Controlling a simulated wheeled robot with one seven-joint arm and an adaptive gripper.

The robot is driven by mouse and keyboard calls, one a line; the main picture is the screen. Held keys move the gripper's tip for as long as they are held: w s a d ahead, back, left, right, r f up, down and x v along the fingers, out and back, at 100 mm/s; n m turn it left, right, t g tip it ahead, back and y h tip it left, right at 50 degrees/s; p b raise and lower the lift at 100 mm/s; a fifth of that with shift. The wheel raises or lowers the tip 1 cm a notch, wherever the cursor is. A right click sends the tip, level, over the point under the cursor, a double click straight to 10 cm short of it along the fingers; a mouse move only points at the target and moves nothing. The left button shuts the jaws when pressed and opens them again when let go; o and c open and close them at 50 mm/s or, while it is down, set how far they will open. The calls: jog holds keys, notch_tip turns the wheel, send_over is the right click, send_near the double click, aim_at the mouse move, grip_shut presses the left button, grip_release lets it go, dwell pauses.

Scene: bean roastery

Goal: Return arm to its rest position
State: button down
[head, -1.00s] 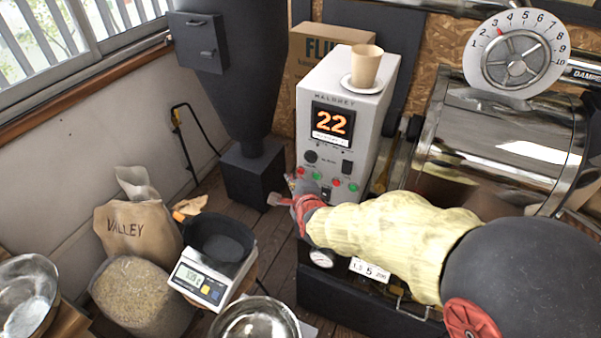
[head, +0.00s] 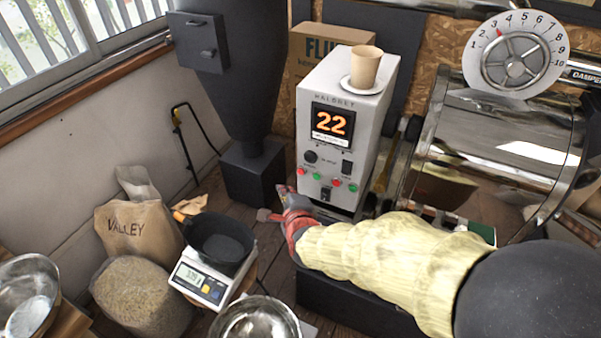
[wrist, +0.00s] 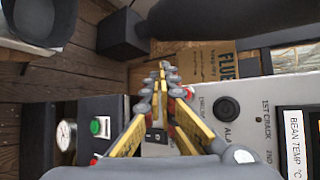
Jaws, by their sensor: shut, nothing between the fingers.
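My gripper (head: 276,205) is at the end of my yellow-sleeved arm, just in front of and below the button panel of the white control box (head: 325,150). The box shows an orange 22 on its display (head: 332,122). In the wrist view the fingers of my gripper (wrist: 163,68) meet at their tips and hold nothing. Behind the fingers are the box's panel (wrist: 240,125) and a cardboard carton (wrist: 200,60). Whether the fingers touch the box cannot be told; they look apart from it.
A paper cup (head: 365,66) stands on a saucer on the box. A scale (head: 199,279) with a black pan (head: 220,243), a VALLEY sack (head: 135,230) and a steel bowl (head: 255,320) are at lower left. The steel drum roaster (head: 500,140) is at right. Floor shows behind the gripper.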

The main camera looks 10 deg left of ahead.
dwell(0.5)
jog(key=s+f+n+g, duration=0.4)
jog(key=s+f+n, duration=0.2)
jog(key=f+n, duration=0.1)
jog(key=s+d+n+g+h, duration=0.1)
jog(key=s+d+n+g, duration=0.25)
jog(key=s+n, duration=0.4)
jog(key=s+d+r+n+h, duration=0.1)
jog(key=s+d+r, duration=0.5)
jog(key=d+r, duration=0.3)
jog(key=s+d+r+n+h, duration=0.2)
jog(key=s+d+r, duration=0.5)
jog(key=d, duration=0.9)
notch_tip(320, 180, up, 3)
jog(key=shift+s+d+t+h, duration=0.15)
jog(key=shift+d+t+h, duration=0.15)
jog(key=shift+d+t, duration=0.15)
